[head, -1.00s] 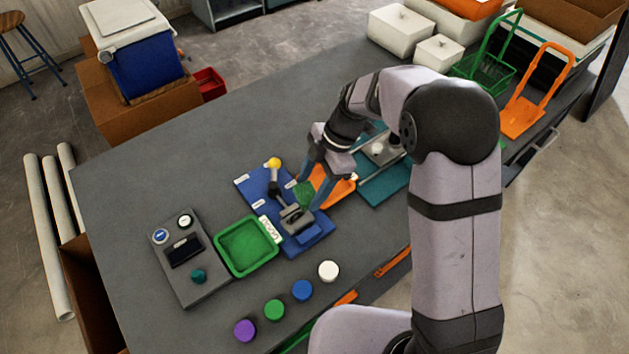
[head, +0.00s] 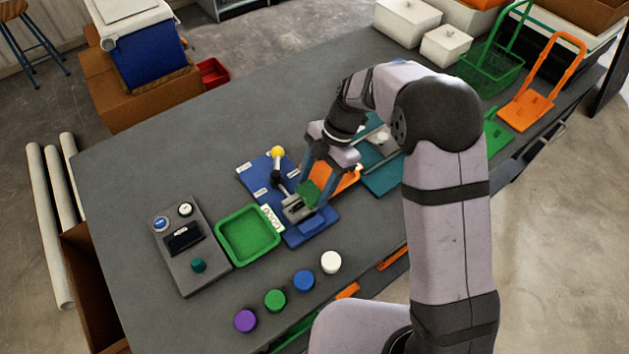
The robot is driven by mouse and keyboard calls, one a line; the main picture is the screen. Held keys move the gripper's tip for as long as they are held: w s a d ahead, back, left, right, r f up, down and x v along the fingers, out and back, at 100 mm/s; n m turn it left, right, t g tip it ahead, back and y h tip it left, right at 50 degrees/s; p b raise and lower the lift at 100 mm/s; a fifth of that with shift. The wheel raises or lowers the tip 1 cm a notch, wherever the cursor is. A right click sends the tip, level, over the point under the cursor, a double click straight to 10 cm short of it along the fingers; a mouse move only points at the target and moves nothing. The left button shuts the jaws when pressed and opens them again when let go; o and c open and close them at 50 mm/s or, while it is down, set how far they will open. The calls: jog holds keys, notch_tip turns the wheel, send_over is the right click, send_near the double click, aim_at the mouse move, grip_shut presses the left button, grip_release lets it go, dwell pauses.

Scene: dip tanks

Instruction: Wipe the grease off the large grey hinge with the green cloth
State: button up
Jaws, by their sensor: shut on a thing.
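My gripper (head: 312,197) is shut on the green cloth (head: 307,192), a small patch of which shows between its fingers. It points down at the blue board, right over a grey metal piece (head: 295,213) that looks like the large grey hinge. The cloth is at or just above the hinge; I cannot tell whether they touch. The fingers and cloth hide part of the hinge, and any grease is too small to make out.
A lever with a yellow knob (head: 278,152) stands on the blue board (head: 254,176), close left of my gripper. A green tray (head: 220,246), a grey control box (head: 190,280) and several coloured discs lie nearby. An orange tray (head: 347,178) is behind. The table's left part is clear.

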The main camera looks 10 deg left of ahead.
aim_at(290, 217)
notch_tip(290, 217, down, 4)
jog(key=shift+r+b, duration=0.1)
jog(key=shift+b, duration=0.75)
jog(key=shift+s+a+f, duration=0.2)
jog(key=shift+s+a, duration=0.5)
jog(key=shift+c, duration=0.4)
jog(key=shift+s+a+p, duration=0.85)
jog(key=shift+s+a, duration=1.25)
jog(key=shift+s, duration=0.1)
jog(key=shift+r+p, duration=0.25)
jog(key=shift+p, duration=0.25)
jog(key=shift+w+d+f+b, duration=0.35)
jog(key=shift+w+d+b, duration=0.15)
jog(key=shift+w+d, duration=0.25)
jog(key=shift+w+d+b, duration=0.55)
jog(key=shift+w+d, duration=1.55)
jog(key=shift+w, duration=0.1)
jog(key=shift+r+p, duration=2.1)
jog(key=shift+r, duration=2.1)
jog(key=shift+f, duration=0.1)
